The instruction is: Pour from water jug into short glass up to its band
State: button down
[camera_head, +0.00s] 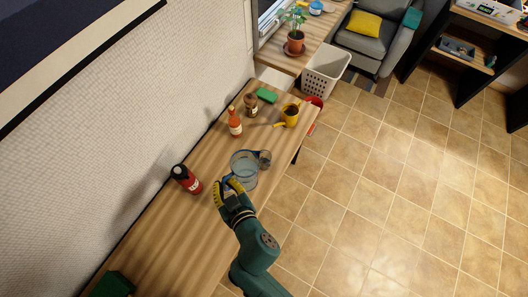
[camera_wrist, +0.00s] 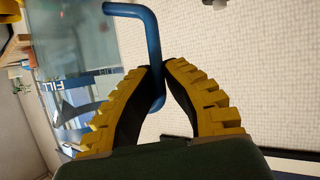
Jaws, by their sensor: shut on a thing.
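My gripper (camera_head: 229,188) is shut on the blue handle of the clear water jug (camera_head: 243,168). In the wrist view my yellow-padded fingers (camera_wrist: 160,72) close around the blue handle (camera_wrist: 150,35), with the jug's clear wall at left. The short glass (camera_head: 265,158) is right beside the jug, on its right in the head view. A blue band marked FILL (camera_wrist: 70,83) shows in the wrist view, partly hidden by my left finger. The water levels and any stream between jug and glass cannot be made out.
A green box (camera_head: 112,285) is at the near end. The table between is clear.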

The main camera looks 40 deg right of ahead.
jog(key=w+f+b, duration=0.3)
jog(key=f+b, duration=0.4)
jog(key=f, duration=0.1)
jog(key=w+a+f+b, duration=0.1)
jog(key=w+f+b, duration=0.3)
jog(key=f+b, duration=0.2)
notch_tip(320, 180, down, 2)
jog(key=shift+w+a+h+b, duration=0.2)
jog(key=shift+h+b, duration=0.1)
jog(key=shift+b, duration=0.1)
jog(key=shift+d+p, duration=0.15)
jog(key=shift+p, duration=0.2)
